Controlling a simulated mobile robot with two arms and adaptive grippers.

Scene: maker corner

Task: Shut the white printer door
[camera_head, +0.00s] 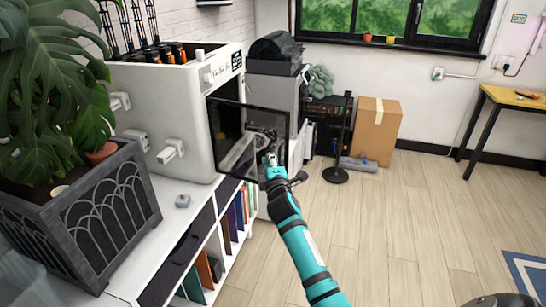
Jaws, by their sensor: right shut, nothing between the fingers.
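The white printer (162,95) stands on a white shelf unit at the left, with its dark opening facing right. Its door (265,117), a see-through panel with a dark frame, stands open and sticks out to the right of the body. My right gripper (268,158) is shut and empty, in front of the lower right part of the door as seen here. I cannot tell whether it touches the panel. My teal right arm comes up from the bottom and hides the door's lower right corner. My left gripper is out of view.
A plant in a grey planter (95,220) stands in front of the printer on the shelf unit (160,255). Behind are a grey cabinet (275,95), a black stand (336,174) and a cardboard box (376,130).

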